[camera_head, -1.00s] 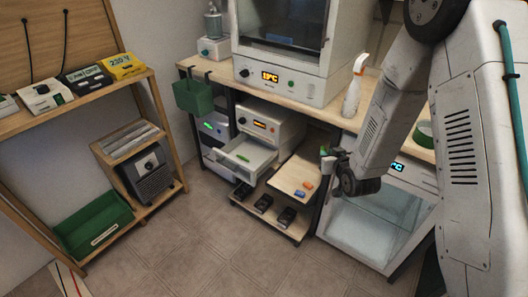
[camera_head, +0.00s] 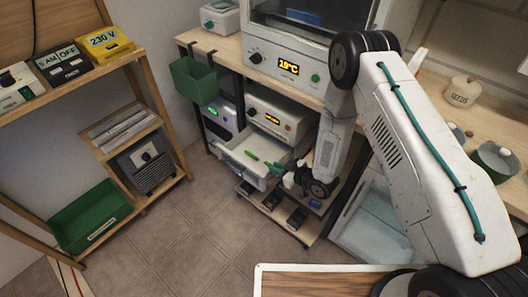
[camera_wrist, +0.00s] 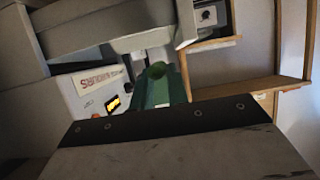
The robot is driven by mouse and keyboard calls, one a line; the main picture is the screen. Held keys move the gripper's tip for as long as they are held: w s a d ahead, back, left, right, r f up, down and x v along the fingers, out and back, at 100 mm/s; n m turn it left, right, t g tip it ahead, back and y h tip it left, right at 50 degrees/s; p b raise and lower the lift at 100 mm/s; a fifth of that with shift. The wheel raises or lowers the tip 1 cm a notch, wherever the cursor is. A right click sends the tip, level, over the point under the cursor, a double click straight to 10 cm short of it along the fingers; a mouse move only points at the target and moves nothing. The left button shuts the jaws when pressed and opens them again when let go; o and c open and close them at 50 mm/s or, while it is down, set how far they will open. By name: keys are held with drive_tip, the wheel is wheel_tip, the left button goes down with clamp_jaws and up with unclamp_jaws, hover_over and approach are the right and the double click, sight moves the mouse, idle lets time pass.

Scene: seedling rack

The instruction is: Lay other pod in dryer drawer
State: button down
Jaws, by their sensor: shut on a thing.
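The dryer drawer (camera_head: 236,163) is a white tray pulled out of the dryer (camera_head: 270,121), which has an orange display. One green pod (camera_head: 252,155) lies in the drawer. My gripper (camera_head: 283,171) is at the drawer's right side, shut on the other green pod (camera_head: 272,167). From the head view I cannot tell whether the held pod touches the drawer floor. In the wrist view, a dark green pod end (camera_wrist: 157,70) shows by the fingers, and the dryer's front (camera_wrist: 92,97) is to the left.
A green bin (camera_head: 194,80) hangs from the bench edge above. My arm hides much of the pull-out board to the right; a blue piece (camera_head: 315,203) shows there. Black items (camera_head: 272,200) sit on the low shelf below. A green crate (camera_head: 91,216) is on the left shelf.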

drive_tip(key=shift+w+a+f, duration=0.75)
drive_tip(key=shift+w, duration=0.95)
drive_tip(key=shift+w+a+f, duration=0.75)
drive_tip(key=shift+w, duration=1)
drive_tip(key=shift+w+a+f, duration=0.75)
drive_tip(key=shift+w, duration=0.95)
drive_tip(key=shift+f, duration=0.65)
drive_tip(key=c, duration=1.4)
unclamp_jaws()
drive_tip(key=shift+o, duration=0.2)
drive_tip(key=shift+r, duration=0.25)
drive_tip(key=r+v, duration=0.1)
drive_tip(key=v, duration=1.1)
